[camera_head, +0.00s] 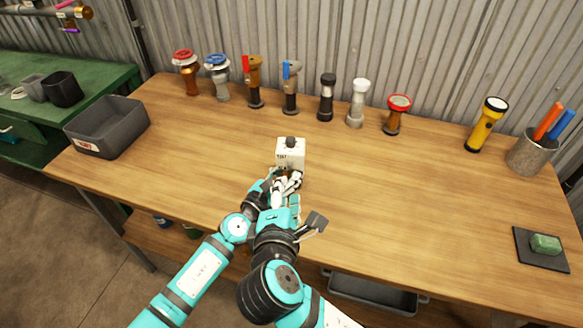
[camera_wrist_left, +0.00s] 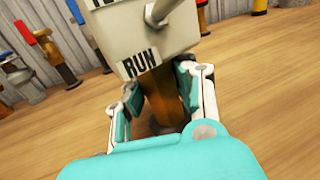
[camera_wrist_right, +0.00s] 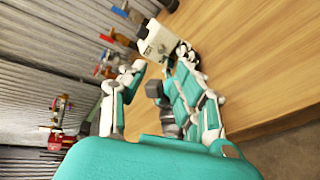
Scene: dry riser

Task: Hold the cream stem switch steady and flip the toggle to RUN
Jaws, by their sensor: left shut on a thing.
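A grey toggle lever (camera_wrist_left: 158,15) shows at the top edge. My left gripper (camera_wrist_left: 160,90) is shut on the stem, below the box. My right gripper (camera_wrist_right: 155,75) looks open and empty, on the near side of the switch. In the head view the two grippers overlap closely.
Several valves and torches stand along the back wall, including a red-topped one (camera_head: 396,114). A grey bin (camera_head: 107,127) is at left. A yellow torch (camera_head: 486,124), a pen cup (camera_head: 529,152) and a dark mat (camera_head: 541,250) are at right. The bench right of the switch is clear.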

